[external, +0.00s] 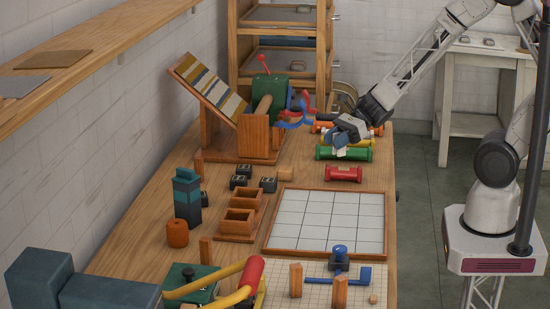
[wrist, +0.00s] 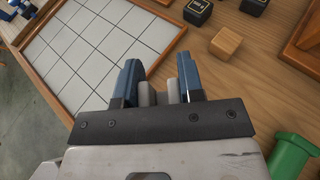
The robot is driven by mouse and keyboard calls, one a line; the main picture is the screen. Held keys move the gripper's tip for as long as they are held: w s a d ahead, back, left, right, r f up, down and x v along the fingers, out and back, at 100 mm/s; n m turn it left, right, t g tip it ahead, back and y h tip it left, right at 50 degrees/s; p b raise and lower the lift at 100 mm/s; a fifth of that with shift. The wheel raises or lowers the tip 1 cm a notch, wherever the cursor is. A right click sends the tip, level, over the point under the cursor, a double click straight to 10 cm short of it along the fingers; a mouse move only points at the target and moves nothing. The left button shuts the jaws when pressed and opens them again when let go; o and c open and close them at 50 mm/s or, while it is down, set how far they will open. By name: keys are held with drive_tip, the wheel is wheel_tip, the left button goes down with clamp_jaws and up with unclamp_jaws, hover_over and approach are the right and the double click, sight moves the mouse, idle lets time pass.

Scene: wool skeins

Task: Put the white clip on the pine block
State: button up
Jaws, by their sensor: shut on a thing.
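My gripper (external: 345,133) hangs over the right part of the bench, above the green spool. Its blue fingers also show in the wrist view (wrist: 160,72). They are shut on a small pale thing, the white clip (external: 341,142), of which little shows. Pale grey pieces (wrist: 147,94) stand between the fingers in the wrist view; I cannot tell clip from finger pads there. The pine block (external: 285,173), a small light wooden cube, sits on the bench left of the gripper and lower in the picture. It shows ahead of the fingers in the wrist view (wrist: 225,43), with nothing on it.
A white-tiled panel (external: 326,219) with a wooden frame lies beside the block. Black weights (external: 268,184) stand to its left. A green spool (external: 330,153) and a red spool (external: 343,174) lie at the right. A wooden stand (external: 246,136) rises behind.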

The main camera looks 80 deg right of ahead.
drive_tip(key=shift+w+a+f, duration=0.1)
drive_tip(key=shift+w+a, duration=0.05)
idle(0.4)
hover_over(281, 170)
drive_tip(key=shift+f, duration=0.75)
drive_tip(key=shift+f, duration=0.1)
idle(0.3)
drive_tip(key=shift+f, duration=1.65)
drive_tip(key=shift+f, duration=0.15)
drive_tip(key=o, duration=0.9)
